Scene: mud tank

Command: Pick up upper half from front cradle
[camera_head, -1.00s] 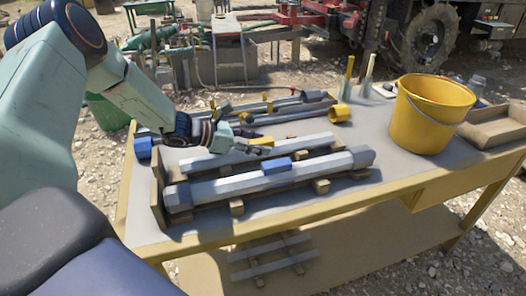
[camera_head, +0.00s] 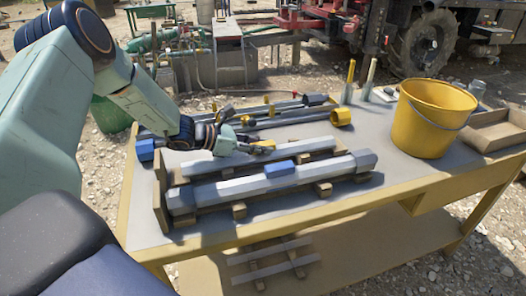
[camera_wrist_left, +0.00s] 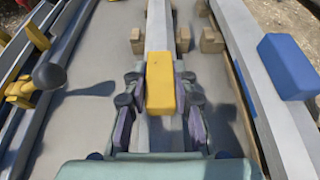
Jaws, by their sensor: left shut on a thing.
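The upper half, a long pale grey bar (camera_head: 204,165) with a yellow block on its top, lies along the inner side of the front cradle (camera_head: 160,196). The bar also shows in the wrist view (camera_wrist_left: 158,30), running away from me between small wooden blocks. My left gripper (camera_head: 262,147) is shut on the upper half at the yellow block (camera_wrist_left: 160,85), with one finger on each side of it. The fingers hide part of the bar's middle. Whether the bar is clear of its supports I cannot tell. My right gripper is out of view.
A second grey bar (camera_head: 235,187) with a blue block (camera_head: 281,169) lies parallel in front. Dark pipes with yellow fittings (camera_head: 341,117) lie behind. A yellow bucket (camera_head: 425,125) and a wooden tray (camera_head: 490,132) stand to the right. The tabletop between cradle and bucket is clear.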

